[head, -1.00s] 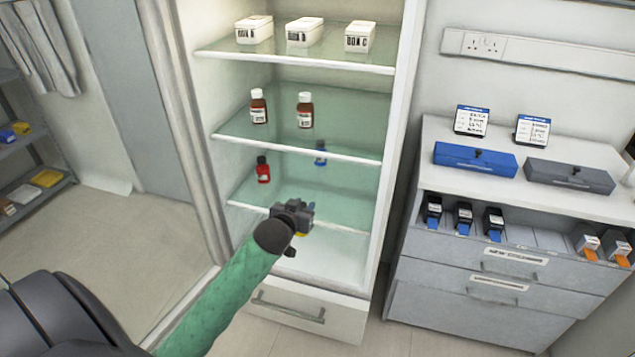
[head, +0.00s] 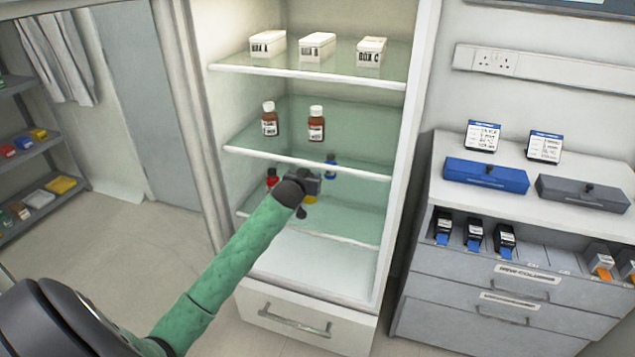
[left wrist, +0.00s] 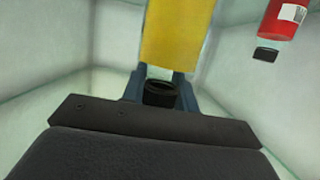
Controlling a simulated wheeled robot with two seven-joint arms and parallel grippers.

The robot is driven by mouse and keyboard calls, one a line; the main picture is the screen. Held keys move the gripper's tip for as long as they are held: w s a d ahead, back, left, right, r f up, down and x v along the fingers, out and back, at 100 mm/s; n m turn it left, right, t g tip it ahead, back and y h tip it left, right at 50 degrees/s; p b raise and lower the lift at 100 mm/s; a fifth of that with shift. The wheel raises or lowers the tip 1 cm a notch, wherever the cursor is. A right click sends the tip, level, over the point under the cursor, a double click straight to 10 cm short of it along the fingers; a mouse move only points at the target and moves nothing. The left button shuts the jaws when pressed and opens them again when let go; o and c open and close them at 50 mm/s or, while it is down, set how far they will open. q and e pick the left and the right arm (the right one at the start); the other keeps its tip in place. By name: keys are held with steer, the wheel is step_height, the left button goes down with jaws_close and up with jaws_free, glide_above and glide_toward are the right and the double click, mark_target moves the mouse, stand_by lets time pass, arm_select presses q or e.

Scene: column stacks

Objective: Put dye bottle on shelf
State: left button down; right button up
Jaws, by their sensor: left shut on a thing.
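My left gripper (head: 314,188) is at the lower glass shelf of the open cabinet. It is shut on a yellow dye bottle (left wrist: 178,35). In the head view only a small bit of yellow (head: 310,199) shows under the gripper. In the left wrist view the bottle's black cap (left wrist: 160,93) sits between the fingers. A red bottle (head: 271,177) stands on that shelf to the left, partly hidden by my arm; it also shows in the left wrist view (left wrist: 285,15). A blue bottle (head: 330,167) stands farther back to the right. My right gripper is out of view.
The shelf above (head: 360,172) holds two brown bottles (head: 316,124); its front edge is close above my gripper. White boxes (head: 317,47) sit on the top shelf. The cabinet's right wall (head: 408,170) bounds the space. The lower shelf's right part is clear.

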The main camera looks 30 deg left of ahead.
arm_select(q)
steer(key=w+a, duration=0.1)
steer(key=w, duration=0.5)
steer(key=shift+w+a+f+p, duration=0.1)
steer(key=shift+f+p, duration=0.6)
steer(key=shift+f, duration=1.1)
steer(key=shift+w+a+f+p, duration=0.1)
steer(key=shift+f+p, duration=0.6)
steer(key=shift+f, duration=1.05)
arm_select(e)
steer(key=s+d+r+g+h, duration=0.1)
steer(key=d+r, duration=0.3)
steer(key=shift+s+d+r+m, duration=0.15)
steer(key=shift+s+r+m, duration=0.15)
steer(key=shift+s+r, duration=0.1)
arm_select(q)
steer(key=c, duration=1.1)
jaws_free()
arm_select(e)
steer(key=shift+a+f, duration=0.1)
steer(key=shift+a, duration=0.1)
